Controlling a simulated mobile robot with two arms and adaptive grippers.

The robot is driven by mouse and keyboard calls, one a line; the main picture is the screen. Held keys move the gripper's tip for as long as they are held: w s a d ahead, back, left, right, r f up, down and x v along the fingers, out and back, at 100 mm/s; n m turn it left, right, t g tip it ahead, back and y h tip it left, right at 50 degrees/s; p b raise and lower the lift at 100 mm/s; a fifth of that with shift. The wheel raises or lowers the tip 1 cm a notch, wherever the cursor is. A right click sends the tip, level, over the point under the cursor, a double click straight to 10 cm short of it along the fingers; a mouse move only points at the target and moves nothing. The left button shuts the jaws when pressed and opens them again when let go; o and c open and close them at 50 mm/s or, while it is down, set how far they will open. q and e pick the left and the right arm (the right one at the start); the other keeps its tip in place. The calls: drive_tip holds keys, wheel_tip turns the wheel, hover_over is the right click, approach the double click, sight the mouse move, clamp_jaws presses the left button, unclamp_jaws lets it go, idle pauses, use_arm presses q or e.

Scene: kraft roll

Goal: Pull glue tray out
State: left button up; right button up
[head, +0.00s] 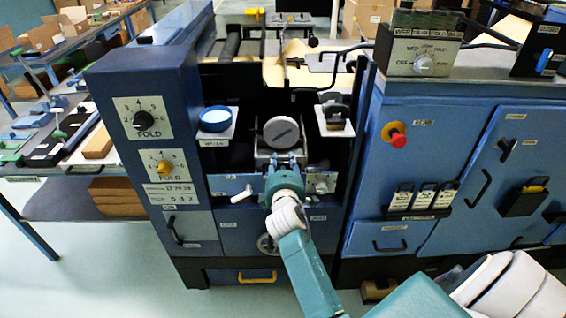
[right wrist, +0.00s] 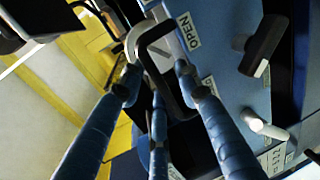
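My right gripper (head: 284,168) reaches into the middle bay of the blue machine, in front of a metal unit with a round disc (head: 281,132). In the right wrist view, its fingers (right wrist: 158,80) are spread, with tips on both sides of a dark looped handle (right wrist: 142,38). I cannot tell whether the fingers touch the handle. The handle seems to belong to the glue tray, but the gripper hides most of this spot in the head view. My left gripper is not in view.
A blue bowl (head: 215,118) sits on a small shelf left of the gripper. Another small shelf (head: 336,128) holds a dark item at right. A white-tipped lever (head: 242,194) sticks out at lower left. Blue cabinets flank the bay. Open floor lies at front left.

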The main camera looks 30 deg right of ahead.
drive_tip(key=v, duration=0.7)
drive_tip(key=shift+s, duration=0.2)
drive_tip(key=shift+a, duration=0.1)
idle(0.3)
